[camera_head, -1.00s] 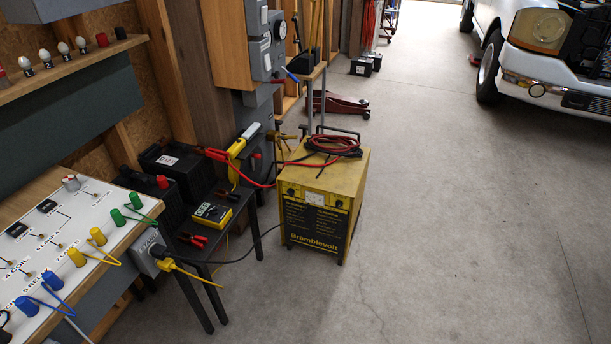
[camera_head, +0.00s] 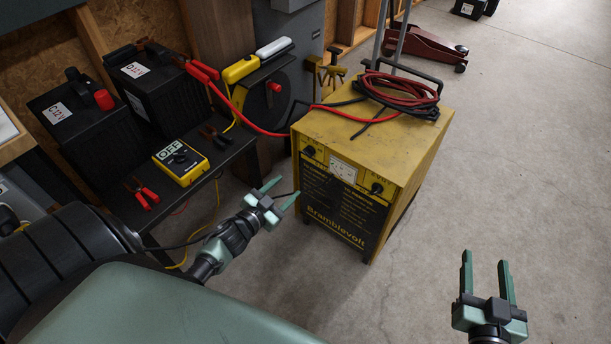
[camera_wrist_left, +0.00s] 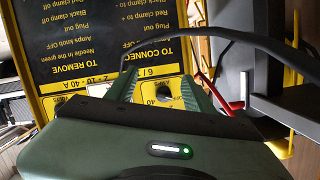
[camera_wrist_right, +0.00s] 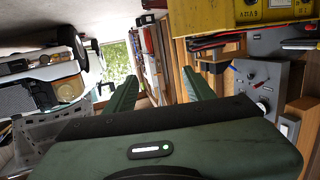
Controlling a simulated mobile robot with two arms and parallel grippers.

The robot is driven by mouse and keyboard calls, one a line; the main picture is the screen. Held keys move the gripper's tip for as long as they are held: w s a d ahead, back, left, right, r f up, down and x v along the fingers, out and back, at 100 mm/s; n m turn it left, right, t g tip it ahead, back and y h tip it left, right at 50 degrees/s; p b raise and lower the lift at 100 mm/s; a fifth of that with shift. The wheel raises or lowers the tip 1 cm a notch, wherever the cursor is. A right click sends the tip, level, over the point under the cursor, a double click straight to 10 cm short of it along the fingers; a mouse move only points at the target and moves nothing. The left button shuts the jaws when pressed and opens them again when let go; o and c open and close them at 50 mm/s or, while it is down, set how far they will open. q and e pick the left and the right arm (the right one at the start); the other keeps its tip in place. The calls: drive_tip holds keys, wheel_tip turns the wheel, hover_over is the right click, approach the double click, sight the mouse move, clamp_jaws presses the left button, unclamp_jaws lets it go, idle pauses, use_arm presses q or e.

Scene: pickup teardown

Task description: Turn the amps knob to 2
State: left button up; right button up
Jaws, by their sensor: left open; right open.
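The yellow Bramblevolt charger (camera_head: 415,160) stands on the floor, its front facing me. Its front has a dark knob at the left (camera_head: 309,151), a pale meter (camera_head: 343,170) and a dark knob at the right (camera_head: 377,188). The left wrist view shows upside down a 2-10-40 A label (camera_wrist_left: 75,88) and a knob (camera_wrist_left: 163,93) beside a 6 / label. The pointer settings are too small to read. My left gripper (camera_head: 283,190) is open before the charger's front. My right gripper (camera_head: 486,258) is open over bare floor.
A black bench (camera_head: 215,160) at the left holds batteries (camera_head: 70,125), a yellow meter (camera_head: 180,162) and red clamps (camera_head: 141,193). Red and black cables (camera_head: 400,90) lie coiled on the charger. A red jack (camera_head: 425,45) stands behind. Floor to the right is clear.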

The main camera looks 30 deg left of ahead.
sight(307, 154)
use_arm(q)
drive_tip(key=w+r+b, duration=0.1)
drive_tip(key=w, duration=0.2)
drive_tip(key=w+r+m+t+h+b, duration=0.1)
drive_tip(key=w+r+b, duration=0.1)
drive_tip(key=w, duration=0.1)
drive_tip(key=w+r+t+b, duration=0.1)
drive_tip(key=w+r+b, duration=0.1)
drive_tip(key=w, duration=0.1)
drive_tip(key=shift+w+d+r+m+h, duration=0.1)
drive_tip(key=shift+m+h, duration=0.2)
drive_tip(key=shift+m, duration=0.1)
drive_tip(key=shift+w, duration=0.55)
use_arm(e)
drive_tip(key=s+r+t+y, duration=0.1)
drive_tip(key=s+r+t, duration=0.2)
drive_tip(key=r, duration=0.6)
drive_tip(key=s+r+t+y, duration=0.1)
drive_tip(key=s+r+t, duration=0.2)
drive_tip(key=r, duration=0.6)
drive_tip(key=shift+r+t+y, duration=0.3)
drive_tip(key=shift+t, duration=1)
drive_tip(key=shift+s, duration=0.1)
use_arm(q)
clamp_jaws()
